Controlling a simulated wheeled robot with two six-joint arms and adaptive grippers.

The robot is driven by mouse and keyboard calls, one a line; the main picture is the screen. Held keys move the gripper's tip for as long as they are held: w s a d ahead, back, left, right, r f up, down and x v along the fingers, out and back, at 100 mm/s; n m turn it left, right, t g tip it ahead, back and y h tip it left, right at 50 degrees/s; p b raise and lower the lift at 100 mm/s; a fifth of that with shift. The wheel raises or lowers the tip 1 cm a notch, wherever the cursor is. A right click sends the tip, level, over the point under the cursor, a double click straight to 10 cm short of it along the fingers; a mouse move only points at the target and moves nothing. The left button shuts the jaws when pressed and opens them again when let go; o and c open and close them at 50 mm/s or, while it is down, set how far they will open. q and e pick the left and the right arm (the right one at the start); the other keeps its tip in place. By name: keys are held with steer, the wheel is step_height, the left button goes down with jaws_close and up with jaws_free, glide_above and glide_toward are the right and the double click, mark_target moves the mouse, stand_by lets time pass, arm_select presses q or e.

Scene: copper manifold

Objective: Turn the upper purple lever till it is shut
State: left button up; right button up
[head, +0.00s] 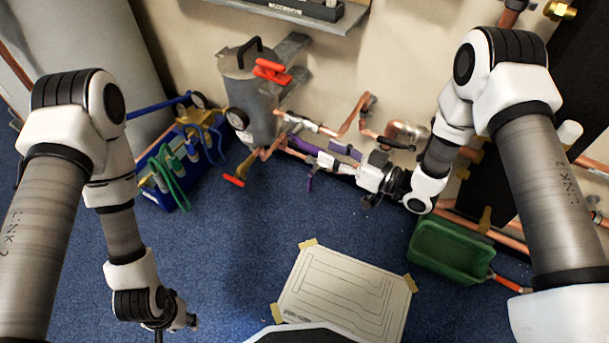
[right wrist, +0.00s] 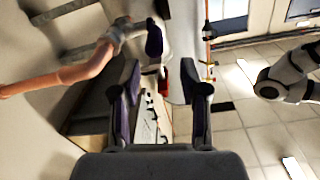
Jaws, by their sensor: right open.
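A purple lever (head: 345,150) shows in the head view on the pipework at the wall. My right gripper (head: 347,165) is close beside these levers, reaching in from the right. In the right wrist view a purple lever (right wrist: 154,40) on a copper pipe valve stands beyond the open fingers (right wrist: 162,75), with a visible gap and nothing gripped. My left gripper (head: 162,328) hangs low at the left, too small to read its fingers.
A grey tank (head: 250,90) with red handles stands left of the levers. Copper pipes (head: 352,112) run along the wall. A blue tool crate (head: 175,190) and a green bin (head: 445,250) stand on the carpet. A taped white board (head: 340,290) lies in front.

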mark_target(305, 143)
steer(key=w+a, duration=0.1)
steer(key=w+a+f+b, duration=0.1)
steer(key=a, duration=0.1)
steer(key=w+a+f+b, duration=0.1)
steer(key=w+a, duration=0.1)
steer(key=shift+a, duration=0.2)
steer(key=shift+w+a+r, duration=0.1)
steer(key=shift+w+a, duration=0.2)
steer(key=shift+a, duration=0.1)
arm_select(q)
step_height(305, 143, down, 4)
steer(key=shift+f, duration=0.15)
arm_select(e)
jaws_close()
